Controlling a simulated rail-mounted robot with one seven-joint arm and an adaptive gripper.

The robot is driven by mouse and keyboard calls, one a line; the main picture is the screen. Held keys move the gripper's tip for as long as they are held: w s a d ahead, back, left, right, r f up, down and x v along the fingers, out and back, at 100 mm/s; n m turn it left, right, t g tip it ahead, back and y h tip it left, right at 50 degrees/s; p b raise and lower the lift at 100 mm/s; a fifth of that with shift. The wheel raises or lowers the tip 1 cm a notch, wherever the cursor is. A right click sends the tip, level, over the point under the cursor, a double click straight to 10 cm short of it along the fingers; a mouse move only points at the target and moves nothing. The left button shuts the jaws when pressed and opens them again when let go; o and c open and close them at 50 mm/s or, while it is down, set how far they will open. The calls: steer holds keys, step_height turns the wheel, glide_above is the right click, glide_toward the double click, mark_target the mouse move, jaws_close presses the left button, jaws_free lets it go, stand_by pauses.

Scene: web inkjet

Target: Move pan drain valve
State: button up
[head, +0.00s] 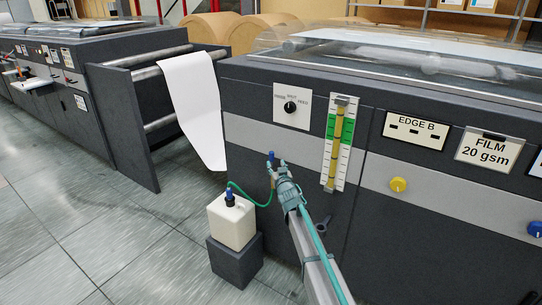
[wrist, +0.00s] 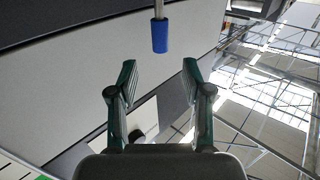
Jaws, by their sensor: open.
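A blue handle grip on a thin metal rod shows in the wrist view (wrist: 160,35), beyond my fingertips and roughly in line with the gap between them. It appears as a small blue piece in the head view (head: 270,156), at the machine's front panel; I take it for the pan drain valve's handle. My gripper (head: 277,165) is close to it in the head view. The two green fingers (wrist: 159,75) are apart with nothing between them, and the blue grip does not appear to touch them. The valve body is hidden or too small to tell.
A white jug (head: 231,222) with a blue cap stands on a dark block (head: 235,262) left of my arm. A green hose (head: 252,203) curves from its cap toward the panel. A gauge (head: 338,142) and selector dial (head: 290,107) sit above. The floor to the left is clear.

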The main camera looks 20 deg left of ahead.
mark_target(272, 156)
steer(key=x, duration=0.9)
jaws_close()
